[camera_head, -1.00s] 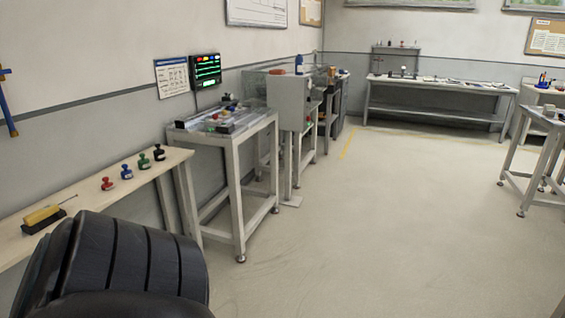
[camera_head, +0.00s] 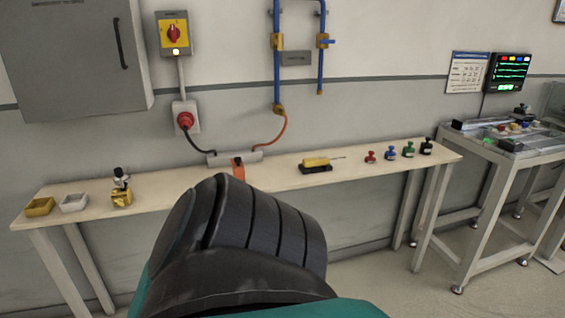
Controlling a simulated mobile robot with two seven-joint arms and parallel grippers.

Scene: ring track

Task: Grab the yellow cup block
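A small yellow block (camera_head: 122,198) with a dark and silver piece on top stands on the left part of the long wall bench. A shallow yellow open box (camera_head: 40,207) lies at the bench's left end. I cannot tell for certain which of these is the yellow cup block. Neither gripper is in view. A black ribbed part of my own arm fills the lower middle and hides part of the bench.
The pale bench (camera_head: 85,205) also holds a white open box (camera_head: 74,203), an orange item (camera_head: 238,169), a yellow-handled tool (camera_head: 316,161) and several coloured knobs. A grey-framed table (camera_head: 493,150) stands right. Cabinet (camera_head: 70,60) and pipes are on the wall.

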